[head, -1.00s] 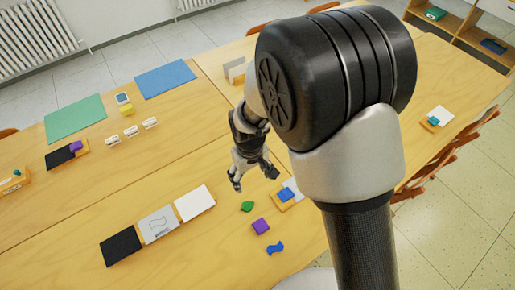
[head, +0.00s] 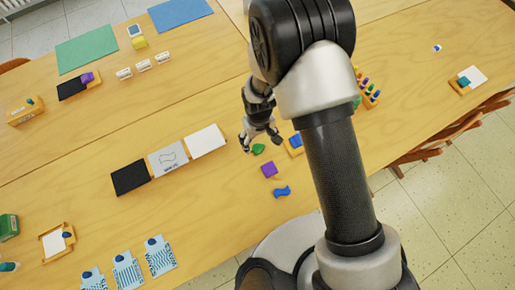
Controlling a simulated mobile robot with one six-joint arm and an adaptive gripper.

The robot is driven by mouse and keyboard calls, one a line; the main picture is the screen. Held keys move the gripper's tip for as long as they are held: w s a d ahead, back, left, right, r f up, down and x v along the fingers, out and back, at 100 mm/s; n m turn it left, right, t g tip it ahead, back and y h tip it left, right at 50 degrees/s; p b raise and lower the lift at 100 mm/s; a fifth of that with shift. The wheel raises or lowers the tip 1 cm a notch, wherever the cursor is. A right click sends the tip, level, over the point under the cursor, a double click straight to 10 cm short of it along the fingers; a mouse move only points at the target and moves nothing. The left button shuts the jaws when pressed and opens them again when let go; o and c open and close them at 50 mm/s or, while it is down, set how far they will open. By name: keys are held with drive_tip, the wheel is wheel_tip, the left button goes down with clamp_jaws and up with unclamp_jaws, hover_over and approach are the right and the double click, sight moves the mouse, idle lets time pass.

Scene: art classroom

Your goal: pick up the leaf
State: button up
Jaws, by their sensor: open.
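The leaf is a small green flat piece (head: 258,149) on the wooden table in the head view. Nothing is between the fingers that I can make out. I cannot tell how high the fingertips are above the table.
A purple block (head: 269,170) and a blue wavy piece (head: 282,191) lie below the leaf. A blue block (head: 296,141) on a small tray is close on the right, partly behind my arm. Black, grey and white cards (head: 205,140) lie left. Bare table lies lower left of the purple block.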

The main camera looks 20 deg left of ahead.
sight(258, 148)
wheel_tip(258, 148, down, 5)
drive_tip(key=shift+s+a+f+b, duration=0.1)
drive_tip(key=shift+b, duration=0.75)
drive_tip(key=shift+c, duration=0.5)
drive_tip(key=c, duration=0.8)
